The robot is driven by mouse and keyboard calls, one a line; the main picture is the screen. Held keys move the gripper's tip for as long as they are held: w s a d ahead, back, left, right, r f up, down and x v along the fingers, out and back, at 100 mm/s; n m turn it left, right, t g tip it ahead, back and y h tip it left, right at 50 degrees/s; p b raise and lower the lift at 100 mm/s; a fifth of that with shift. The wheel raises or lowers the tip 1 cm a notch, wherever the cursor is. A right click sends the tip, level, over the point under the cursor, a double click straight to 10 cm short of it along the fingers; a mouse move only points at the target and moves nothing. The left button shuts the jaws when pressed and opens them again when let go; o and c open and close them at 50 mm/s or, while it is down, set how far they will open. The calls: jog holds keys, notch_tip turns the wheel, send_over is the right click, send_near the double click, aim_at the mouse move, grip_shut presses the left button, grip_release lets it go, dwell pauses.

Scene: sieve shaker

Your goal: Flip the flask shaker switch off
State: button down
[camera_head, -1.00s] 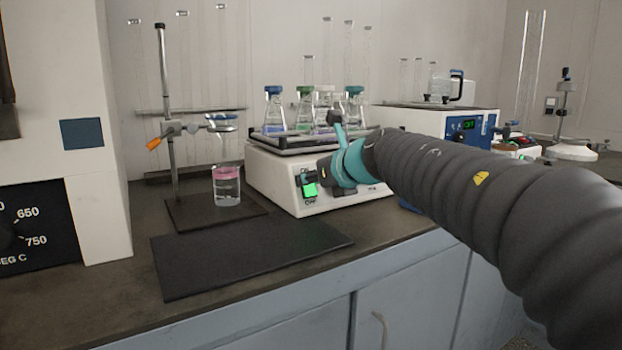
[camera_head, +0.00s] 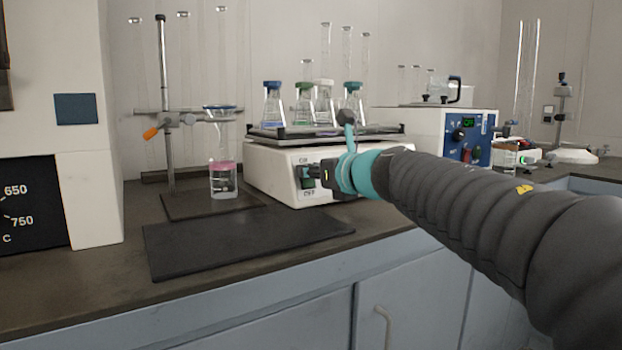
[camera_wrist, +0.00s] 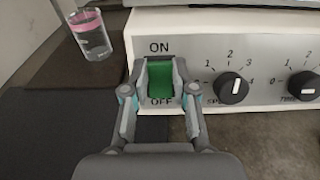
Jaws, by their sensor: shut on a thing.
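The flask shaker (camera_head: 278,174) is a white box with flasks on its top platform. Its green rocker switch (camera_wrist: 160,80) sits between ON and OFF labels on the front panel; it also shows in the head view (camera_head: 306,178), dark green and unlit. My gripper (camera_wrist: 161,93) is at the panel, with one finger on each side of the switch, shut on it. In the head view my gripper (camera_head: 322,178) reaches the panel from the right. The fingers cover the sides of the switch housing.
A speed knob (camera_wrist: 233,88) and a time knob (camera_wrist: 304,85) are right of the switch. A beaker with a pink band (camera_head: 223,181) stands left of the shaker near a clamp stand (camera_head: 165,100). A dark mat (camera_head: 240,240) lies bare in front.

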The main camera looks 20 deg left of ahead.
dwell(0.4)
jog(key=c, duration=0.9)
grip_release()
jog(key=shift+d, duration=0.1)
jog(key=v, duration=1.2)
jog(key=shift+f, duration=0.25)
